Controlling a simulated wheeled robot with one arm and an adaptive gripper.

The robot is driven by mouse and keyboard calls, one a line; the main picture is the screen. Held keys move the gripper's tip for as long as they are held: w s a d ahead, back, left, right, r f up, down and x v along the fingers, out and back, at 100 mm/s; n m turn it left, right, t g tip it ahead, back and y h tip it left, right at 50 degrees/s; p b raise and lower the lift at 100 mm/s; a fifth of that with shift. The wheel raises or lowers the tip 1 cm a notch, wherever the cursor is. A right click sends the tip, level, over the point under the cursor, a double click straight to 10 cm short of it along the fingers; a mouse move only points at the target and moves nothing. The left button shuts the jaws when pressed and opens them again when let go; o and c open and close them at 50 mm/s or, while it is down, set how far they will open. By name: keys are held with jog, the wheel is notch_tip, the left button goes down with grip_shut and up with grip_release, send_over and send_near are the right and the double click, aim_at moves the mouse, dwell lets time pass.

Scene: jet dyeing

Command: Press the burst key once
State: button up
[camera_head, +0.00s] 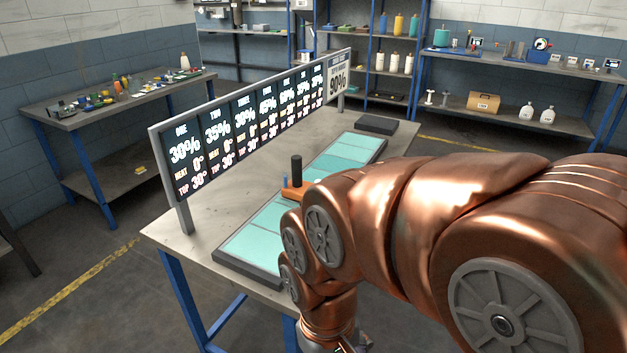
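A long dark-framed panel of teal keys or tiles (247,240) lies along the table. An orange-brown block (295,190) with an upright dark cylinder (296,169) sits across its middle. I cannot read any label that marks the burst key; part of the panel is hidden behind my arm. A flat dark box (376,124) lies at the table's far end. My copper arm comes in from the right and bends down in front of the table's near edge. Its wrist reaches the bottom picture edge, and my gripper's fingers are out of frame.
A long display board (246,125) with percent, heat and top readings stands along the table's left side. A side bench (60,118) with small items stands left; loaded shelves are behind. Floor shows left of the table.

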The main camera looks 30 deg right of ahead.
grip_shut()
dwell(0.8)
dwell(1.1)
